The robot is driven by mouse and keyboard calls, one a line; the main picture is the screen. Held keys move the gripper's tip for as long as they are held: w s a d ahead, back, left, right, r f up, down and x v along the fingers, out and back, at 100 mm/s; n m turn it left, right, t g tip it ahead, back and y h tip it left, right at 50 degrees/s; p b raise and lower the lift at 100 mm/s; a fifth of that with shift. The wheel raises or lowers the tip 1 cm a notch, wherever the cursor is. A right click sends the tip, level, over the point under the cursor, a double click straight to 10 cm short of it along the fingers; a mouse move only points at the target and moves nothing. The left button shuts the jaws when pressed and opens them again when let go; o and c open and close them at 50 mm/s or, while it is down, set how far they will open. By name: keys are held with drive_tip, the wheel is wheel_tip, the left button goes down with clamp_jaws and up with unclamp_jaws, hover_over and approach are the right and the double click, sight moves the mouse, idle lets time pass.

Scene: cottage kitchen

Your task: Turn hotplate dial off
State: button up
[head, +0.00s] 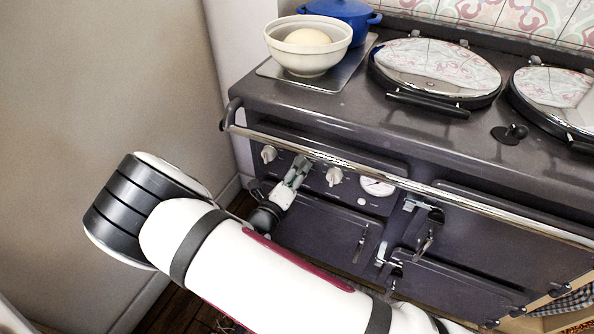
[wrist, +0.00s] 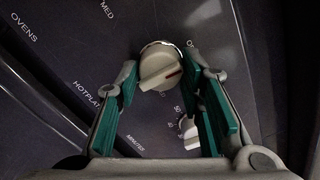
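My gripper (head: 300,168) is at the stove's front control panel, its arm reaching in from the lower right of the head view. In the wrist view its two teal-padded fingers (wrist: 162,72) stand apart, one on each side of a pale round dial (wrist: 158,68). The dial has a raised grip bar with a small reddish mark towards the right. A gap shows at the left finger; whether the right fingertip touches is unclear. The word HOTPLATE is printed near the left finger. In the head view my gripper hides this dial.
Other pale dials sit left (head: 268,153) and right (head: 334,176) of my gripper, with a round gauge (head: 377,187) farther right. A chrome rail (head: 390,179) runs above the panel. In the wrist view a numbered dial (wrist: 188,128) lies near the right finger.

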drive_tip(key=shift+o, duration=1.4)
drive_tip(key=shift+s, duration=0.1)
drive_tip(key=v, duration=1.1)
drive_tip(key=shift+s+a, duration=0.15)
drive_tip(key=shift+s, duration=0.25)
